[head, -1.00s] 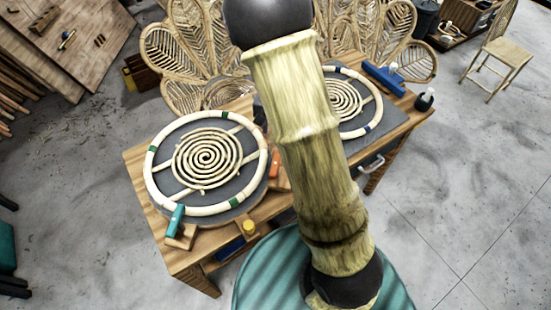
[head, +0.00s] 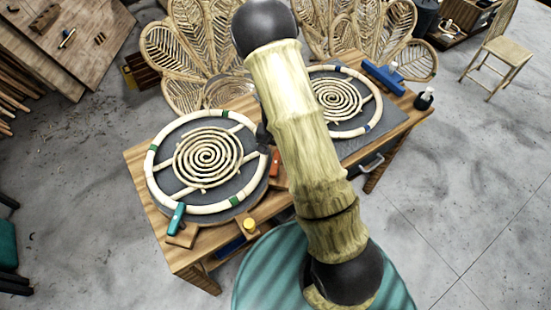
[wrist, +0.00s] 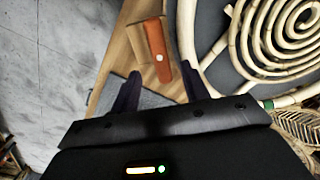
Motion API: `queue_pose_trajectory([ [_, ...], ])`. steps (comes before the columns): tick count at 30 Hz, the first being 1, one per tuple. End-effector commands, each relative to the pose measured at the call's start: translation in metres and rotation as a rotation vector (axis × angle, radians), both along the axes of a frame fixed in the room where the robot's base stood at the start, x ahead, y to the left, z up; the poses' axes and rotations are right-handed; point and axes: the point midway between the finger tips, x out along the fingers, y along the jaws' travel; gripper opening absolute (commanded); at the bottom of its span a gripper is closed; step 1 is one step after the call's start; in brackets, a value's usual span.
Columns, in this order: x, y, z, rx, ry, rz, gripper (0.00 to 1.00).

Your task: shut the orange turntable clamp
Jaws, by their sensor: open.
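The orange turntable clamp (head: 275,161) is at the right edge of the left round turntable (head: 165,135), partly hidden behind my arm in the head view. In the wrist view the orange clamp (wrist: 156,45) is a short orange bar with a pale round dot, on a wooden block beside the pale rattan ring. My gripper (wrist: 160,85) is open and empty, its two dark fingers pointing toward the clamp, which shows just beyond the gap between them. I cannot tell whether the fingers touch it. In the head view my arm hides most of the gripper.
A teal clamp (head: 177,219) sits at the turntable's front left. A yellow knob (head: 249,225) is on the table's front edge. A second rattan spiral (head: 335,98) lies on a dark board to the right. Woven rattan panels (head: 200,50) stand behind the table.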

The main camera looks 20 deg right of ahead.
Motion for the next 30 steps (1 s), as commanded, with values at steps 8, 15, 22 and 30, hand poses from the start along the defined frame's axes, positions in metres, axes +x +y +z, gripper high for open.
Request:
queue_pose_trajectory([
  [8,0.000,-0.001,-0.043,0.000,0.003,-0.001,0.45],
  [15,0.000,0.000,-0.058,0.000,0.000,-0.002,0.45],
  [22,0.000,0.000,-0.059,0.000,-0.001,-0.001,0.45],
  [30,0.000,0.000,-0.058,0.000,0.000,0.000,0.01],
])
